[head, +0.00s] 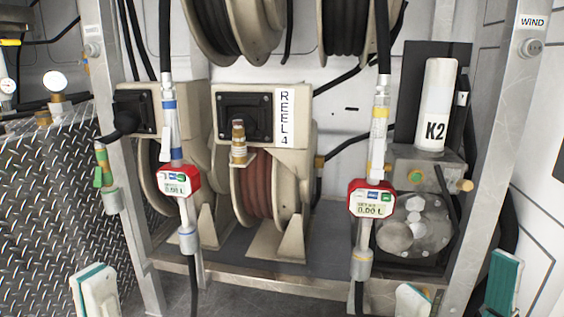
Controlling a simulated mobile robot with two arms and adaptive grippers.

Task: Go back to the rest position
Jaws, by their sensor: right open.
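One white finger of my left gripper (97,291), with a teal pad along its edge, shows at the bottom left edge of the head view. Its other finger is out of frame, so its opening cannot be judged. My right gripper (456,292) is at the bottom right, its two teal-padded fingers wide apart and nothing visible between them. Both grippers are low in the picture, in front of the reel cabinet. Two red-framed metering dispensers, a left one (178,181) and a right one (371,199), hang upright on hoses, apart from both grippers.
The REEL 4 hose reel (259,187) stands on the cabinet shelf, with more reels above. A white K2 cylinder (435,105) is at the right. Metal posts flank the cabinet, the right one (500,140) near my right gripper. Diamond plate (50,200) lies at the left.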

